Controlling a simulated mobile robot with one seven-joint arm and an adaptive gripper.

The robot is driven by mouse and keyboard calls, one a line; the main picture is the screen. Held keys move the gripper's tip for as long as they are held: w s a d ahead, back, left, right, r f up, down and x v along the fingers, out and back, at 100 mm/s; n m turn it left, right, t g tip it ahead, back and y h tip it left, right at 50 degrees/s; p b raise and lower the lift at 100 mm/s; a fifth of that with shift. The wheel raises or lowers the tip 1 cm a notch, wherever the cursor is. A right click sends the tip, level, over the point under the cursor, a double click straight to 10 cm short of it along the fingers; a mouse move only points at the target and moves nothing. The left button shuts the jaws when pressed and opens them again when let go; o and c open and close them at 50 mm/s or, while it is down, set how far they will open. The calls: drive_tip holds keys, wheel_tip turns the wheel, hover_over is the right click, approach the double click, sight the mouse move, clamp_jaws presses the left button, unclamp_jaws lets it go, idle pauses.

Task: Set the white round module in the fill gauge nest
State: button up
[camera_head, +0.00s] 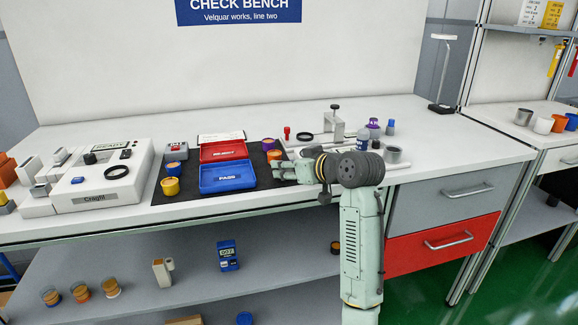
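A white round cup-like piece (543,125) stands on the right side bench, between a grey one and an orange one; I cannot tell if it is the module. A white device (100,185) marked "Craight" sits at the left of the main bench, with a black ring (117,172) and a small display on top. I cannot tell if it holds the fill gauge nest. My gripper (277,173) is low over the bench, pointing left beside the blue PASS tray. Its fingers are small and partly hidden by my wrist, and I see nothing clearly between them.
A black mat (160,199) holds the red REJECT tray (223,150), the blue PASS tray (228,177) and several coloured round modules. A grey clamp stand (335,126), bottles and a grey cup (392,154) stand near my arm. The bench's back left is clear.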

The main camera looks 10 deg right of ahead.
drive_tip(key=shift+r, duration=0.2)
drive_tip(key=b+v, duration=0.1)
drive_tip(key=v, duration=1.1)
